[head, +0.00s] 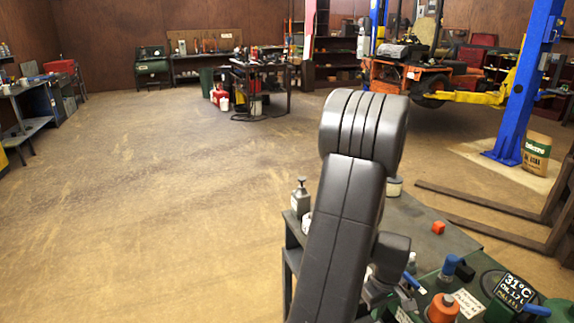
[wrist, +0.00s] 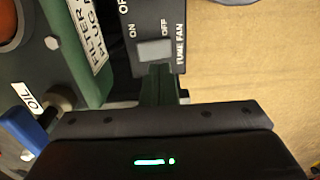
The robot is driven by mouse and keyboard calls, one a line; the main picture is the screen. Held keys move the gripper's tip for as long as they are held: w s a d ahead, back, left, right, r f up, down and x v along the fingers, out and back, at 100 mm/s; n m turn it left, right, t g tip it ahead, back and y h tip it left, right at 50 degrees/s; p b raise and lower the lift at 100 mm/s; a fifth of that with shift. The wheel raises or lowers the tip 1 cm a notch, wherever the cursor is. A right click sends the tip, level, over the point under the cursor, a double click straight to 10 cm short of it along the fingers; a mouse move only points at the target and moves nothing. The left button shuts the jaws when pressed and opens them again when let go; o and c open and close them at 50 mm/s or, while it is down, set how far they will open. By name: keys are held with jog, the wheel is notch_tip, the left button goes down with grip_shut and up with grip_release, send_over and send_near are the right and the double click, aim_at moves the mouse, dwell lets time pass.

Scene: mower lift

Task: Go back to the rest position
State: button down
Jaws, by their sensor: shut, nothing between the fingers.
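My gripper (wrist: 160,78) shows in the wrist view, its narrow fingers together and empty, pointing at a dark box labelled FUME FAN (wrist: 152,30). The fingertips overlap the lower edge of the box's rocker switch in the picture; I cannot tell whether they touch it. The switch has ON at its left and OFF at its right. In the head view my arm stands up in front of the bench, and the gripper cannot be made out there.
A blue lift post (head: 528,85) and fork bars (head: 480,227) stand right. Open floor (head: 150,210) lies left.

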jog(key=shift+r+p, duration=0.85)
jog(key=shift+r, duration=1)
jog(key=shift+s+a, duration=0.1)
